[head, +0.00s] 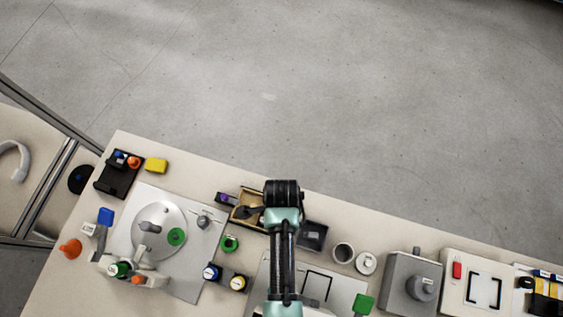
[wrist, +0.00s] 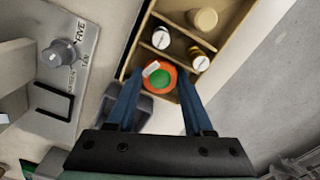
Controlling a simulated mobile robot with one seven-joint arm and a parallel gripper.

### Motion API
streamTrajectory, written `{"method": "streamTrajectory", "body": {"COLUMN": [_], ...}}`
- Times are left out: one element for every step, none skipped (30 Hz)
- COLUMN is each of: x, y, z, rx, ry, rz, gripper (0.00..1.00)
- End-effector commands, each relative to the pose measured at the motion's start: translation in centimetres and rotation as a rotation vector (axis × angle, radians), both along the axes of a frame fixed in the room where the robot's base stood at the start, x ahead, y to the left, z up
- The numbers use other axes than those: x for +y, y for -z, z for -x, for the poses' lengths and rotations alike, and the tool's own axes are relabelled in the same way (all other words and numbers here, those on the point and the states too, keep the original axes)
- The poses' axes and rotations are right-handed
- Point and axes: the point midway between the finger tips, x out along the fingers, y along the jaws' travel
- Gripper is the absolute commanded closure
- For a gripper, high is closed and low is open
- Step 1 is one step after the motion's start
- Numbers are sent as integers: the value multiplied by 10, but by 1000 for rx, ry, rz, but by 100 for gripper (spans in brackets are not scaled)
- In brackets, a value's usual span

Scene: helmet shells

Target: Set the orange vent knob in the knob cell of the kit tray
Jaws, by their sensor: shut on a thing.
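My gripper (wrist: 158,84) has its blue fingers on either side of an orange round piece with a green centre and a pale mark, which I take to be the orange vent knob (wrist: 173,84). The fingers are shut on it. It is at the near cell of the tan kit tray (wrist: 222,48); whether it rests on the cell floor or hangs just above it I cannot tell. In the head view my gripper (head: 283,190) is over the tray (head: 240,221), and my arm hides the knob.
Other tray cells hold a beige round piece (wrist: 203,19) and two dark cylinders with white tops (wrist: 161,38) (wrist: 198,60). A grey panel with a knob (wrist: 63,52) stands left in the wrist view. A dark square bin (head: 313,235) and a cup (head: 343,252) stand right of my arm.

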Motion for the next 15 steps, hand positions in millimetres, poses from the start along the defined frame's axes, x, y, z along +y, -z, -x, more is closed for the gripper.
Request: {"method": "streamTrajectory", "body": {"x": [0,0,0,0,0,0,0,0,0,0,0,0,0,0,0], "y": [0,0,0,1,2,4,4,3,3,3,3,3,3,3,3], "z": [0,0,0,0,0,0,0,0,0,0,0,0,0,0,0], "rx": [0,0,0,0,0,0,0,0,0,0,0,0,0,0,0], "ry": [0,0,0,0,0,0,0,0,0,0,-1,-1,-1,-1,0], "rz": [0,0,0,0,0,0,0,0,0,0,0,0,0,0,0], "gripper": [100,100,100,100,100,100,47,41,36,36,36,36,36,36,36]}}
